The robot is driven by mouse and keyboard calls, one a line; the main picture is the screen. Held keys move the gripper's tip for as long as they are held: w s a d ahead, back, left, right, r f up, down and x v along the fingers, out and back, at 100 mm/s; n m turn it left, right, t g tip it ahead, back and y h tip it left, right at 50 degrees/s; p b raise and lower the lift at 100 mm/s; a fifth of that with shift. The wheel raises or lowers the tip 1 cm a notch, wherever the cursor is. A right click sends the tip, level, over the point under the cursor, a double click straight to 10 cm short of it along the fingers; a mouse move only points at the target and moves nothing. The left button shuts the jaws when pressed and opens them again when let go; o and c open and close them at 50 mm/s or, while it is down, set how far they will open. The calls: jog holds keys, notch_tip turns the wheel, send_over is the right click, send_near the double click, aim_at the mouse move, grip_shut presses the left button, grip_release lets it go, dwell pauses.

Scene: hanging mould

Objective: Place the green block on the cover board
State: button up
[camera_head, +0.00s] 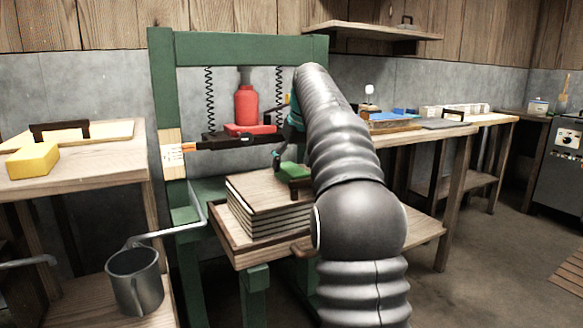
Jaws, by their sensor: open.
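The green block (291,171) appears to rest on the back right part of the cover board (254,195), the wooden top of a layered stack. My arm hides the block's right side. My gripper (284,152) is open just above and at the left of the block, mostly hidden behind my arm. One finger shows close to the block; I cannot tell whether it touches it.
A green press frame (160,85) with a red jack (246,106) and a dark crossbar (235,141) stands over the stack. A left bench (95,165) holds a yellow block (33,161). A metal jug (136,283) stands at lower left. Right benches (440,132) hold several items.

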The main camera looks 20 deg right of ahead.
aim_at(299, 172)
jog(key=p+v, duration=0.3)
jog(key=v, duration=0.6)
jog(key=shift+r, duration=0.3)
jog(key=s+a+f, duration=0.5)
jog(key=s+a, duration=0.7)
jog(key=s, duration=0.2)
jog(key=s+a+f, duration=0.3)
jog(key=s+f, duration=0.6)
jog(key=f, duration=0.1)
jog(key=s+a+f+t, duration=0.1)
jog(key=s+a+f, duration=0.3)
jog(key=s+f, duration=0.6)
jog(key=shift+s+f, duration=0.25)
jog(key=shift+s, duration=0.1)
